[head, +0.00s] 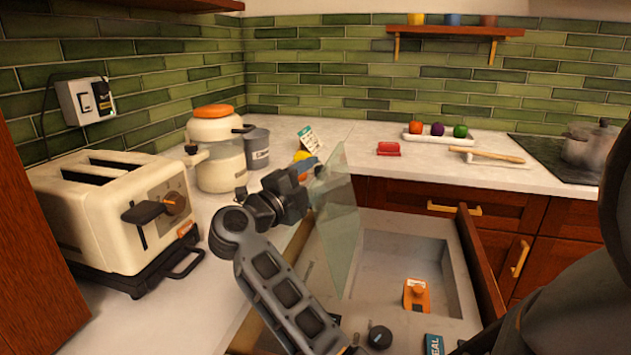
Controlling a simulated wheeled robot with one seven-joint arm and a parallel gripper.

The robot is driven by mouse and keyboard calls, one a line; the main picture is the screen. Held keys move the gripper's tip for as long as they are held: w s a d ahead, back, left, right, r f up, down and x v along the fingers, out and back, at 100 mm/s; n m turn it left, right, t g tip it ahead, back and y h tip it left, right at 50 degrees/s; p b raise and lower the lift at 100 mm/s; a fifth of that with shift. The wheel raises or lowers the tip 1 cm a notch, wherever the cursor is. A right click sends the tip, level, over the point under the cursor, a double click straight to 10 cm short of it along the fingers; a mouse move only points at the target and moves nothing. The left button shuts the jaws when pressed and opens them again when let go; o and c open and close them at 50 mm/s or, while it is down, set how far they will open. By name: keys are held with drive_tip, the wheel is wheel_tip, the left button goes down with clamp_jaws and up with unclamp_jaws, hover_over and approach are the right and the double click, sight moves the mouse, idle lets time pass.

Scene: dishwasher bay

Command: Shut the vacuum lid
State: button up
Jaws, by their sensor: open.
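The vacuum lid (338,215) is a clear greenish glass panel. It stands raised, near upright, over the left part of an open wooden drawer unit. Below and right of it is the pale vacuum chamber (375,246), a recessed basin. An orange block-like item (416,296) sits in the basin area. My gripper (312,178) is open and empty, at the upper left edge of the lid. The fingertips overlap the lid's edge in the picture; I cannot tell whether they touch it.
A black knob (380,337) and a blue label (434,344) sit at the unit's front. A cream toaster (115,215), a jar with an orange lid (215,150) and a grey canister (256,148) stand on the left counter. A red item (388,149) lies on the back counter.

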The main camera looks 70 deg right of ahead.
drive_tip(key=shift+s+d+r, duration=0.1)
drive_tip(key=shift+s+d, duration=0.1)
drive_tip(key=shift+d, duration=0.5)
drive_tip(key=shift+c, duration=0.4)
clamp_jaws()
